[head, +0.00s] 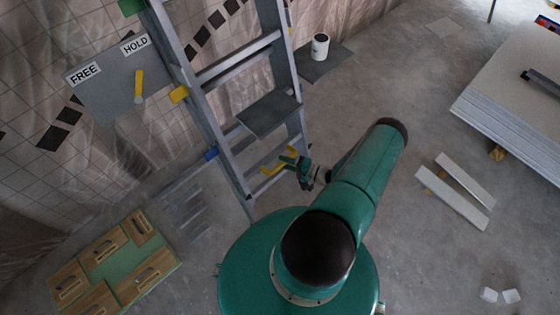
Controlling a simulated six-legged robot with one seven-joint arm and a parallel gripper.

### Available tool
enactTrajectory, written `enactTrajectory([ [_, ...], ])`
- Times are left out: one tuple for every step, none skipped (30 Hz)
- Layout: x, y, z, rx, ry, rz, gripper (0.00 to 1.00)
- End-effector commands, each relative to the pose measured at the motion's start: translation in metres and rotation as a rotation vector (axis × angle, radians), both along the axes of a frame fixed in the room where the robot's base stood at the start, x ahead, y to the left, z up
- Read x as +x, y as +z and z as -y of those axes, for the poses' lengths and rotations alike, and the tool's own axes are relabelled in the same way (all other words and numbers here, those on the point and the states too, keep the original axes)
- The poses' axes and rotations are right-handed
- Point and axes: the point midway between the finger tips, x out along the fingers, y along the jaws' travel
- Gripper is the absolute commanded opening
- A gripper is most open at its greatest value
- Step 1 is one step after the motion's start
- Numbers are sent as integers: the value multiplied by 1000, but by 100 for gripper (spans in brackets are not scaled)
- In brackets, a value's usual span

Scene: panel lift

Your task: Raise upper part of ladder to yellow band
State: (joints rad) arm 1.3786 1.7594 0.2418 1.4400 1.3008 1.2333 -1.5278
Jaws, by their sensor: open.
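The grey metal ladder (197,110) stands at the upper middle of the head view, its top cut off by the frame. A yellow band (179,94) sits on its left rail, with a blue band (210,154) lower down. A yellow handle (271,164) is low on the ladder, near the right rail. My gripper (288,160) is open, right beside this handle; whether they touch I cannot tell. A grey panel (112,92) left of the ladder reads FREE and HOLD. Its yellow lever (139,82) points up, toward HOLD.
A dark shelf plate (268,113) crosses the ladder. A white can (320,46) stands on another dark plate behind. White strips (452,207) and stacked boards (505,110) lie right.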

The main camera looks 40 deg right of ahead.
Motion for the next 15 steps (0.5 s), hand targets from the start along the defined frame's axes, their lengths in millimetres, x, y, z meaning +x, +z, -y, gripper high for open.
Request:
enactTrajectory([
  [8, -1, -4, 0, 2, 0, 41],
  [11, -1, -5, -1, 2, 0, 41],
  [15, -2, -7, -1, 2, -1, 41],
  [17, -2, -8, -1, 2, -1, 41],
  [20, -2, -9, -1, 1, -1, 41],
  [22, -2, -10, -1, 1, -1, 41],
  [23, -2, -10, -1, 0, -1, 41],
  [24, -2, -10, -1, 0, -1, 41],
  [24, -2, -11, -1, 0, 0, 41],
  [24, -2, -11, -1, 0, -1, 41],
  [24, -2, -11, -1, 0, -1, 41],
  [24, -2, -11, -1, 0, -1, 41],
  [24, -2, -11, -1, 0, -1, 41],
  [24, -2, -11, -1, 0, -1, 41],
  [24, -2, -11, -1, 0, -1, 41],
])
